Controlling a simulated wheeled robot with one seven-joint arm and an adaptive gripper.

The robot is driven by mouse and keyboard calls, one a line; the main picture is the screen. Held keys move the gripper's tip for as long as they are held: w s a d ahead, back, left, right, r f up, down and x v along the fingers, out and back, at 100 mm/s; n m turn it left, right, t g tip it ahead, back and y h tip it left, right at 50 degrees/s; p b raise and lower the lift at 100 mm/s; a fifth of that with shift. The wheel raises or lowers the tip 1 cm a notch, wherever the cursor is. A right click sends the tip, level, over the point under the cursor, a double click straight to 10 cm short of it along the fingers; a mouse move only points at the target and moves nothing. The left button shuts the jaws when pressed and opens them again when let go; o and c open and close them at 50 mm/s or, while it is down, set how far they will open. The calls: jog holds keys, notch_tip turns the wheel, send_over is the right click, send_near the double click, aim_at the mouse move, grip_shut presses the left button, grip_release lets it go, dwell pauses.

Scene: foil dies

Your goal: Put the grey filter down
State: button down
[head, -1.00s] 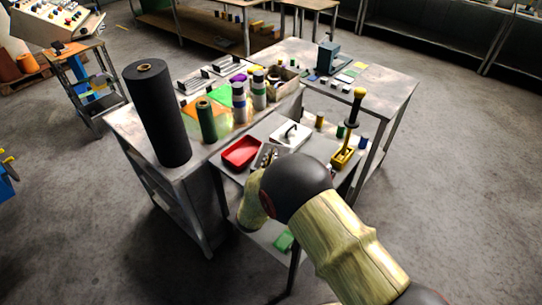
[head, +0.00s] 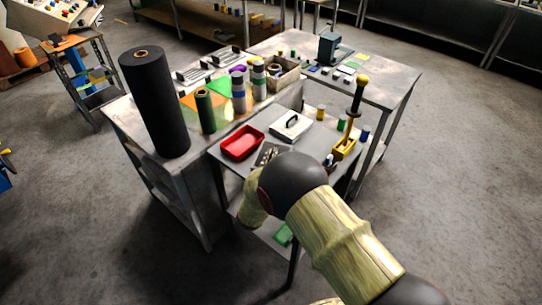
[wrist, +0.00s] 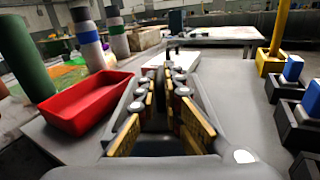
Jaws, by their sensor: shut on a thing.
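My gripper (wrist: 161,82) shows in the wrist view with its two fingers close together, pointing forward over the grey tabletop (wrist: 235,90). A dark grey thing (wrist: 159,92) shows in the narrow gap between the fingers. I take it for the grey filter, but the fingers hide most of it and its shape is unclear. In the head view the gripper (head: 270,154) is just past my arm, over the near table, between the red tray (head: 242,143) and my wrist. I cannot tell whether the held thing touches the tabletop.
A white box with a black handle (head: 291,126) stands just beyond the gripper. The red tray is also close on the left in the wrist view (wrist: 88,103). A yellow holder with an upright lever (head: 345,143) and small coloured blocks stand right. Grey tabletop lies bare between.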

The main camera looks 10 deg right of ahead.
jog(key=shift+f+b, duration=0.3)
jog(key=shift+f, duration=0.05)
jog(key=c, duration=1.9)
grip_release()
jog(key=shift+s, duration=0.1)
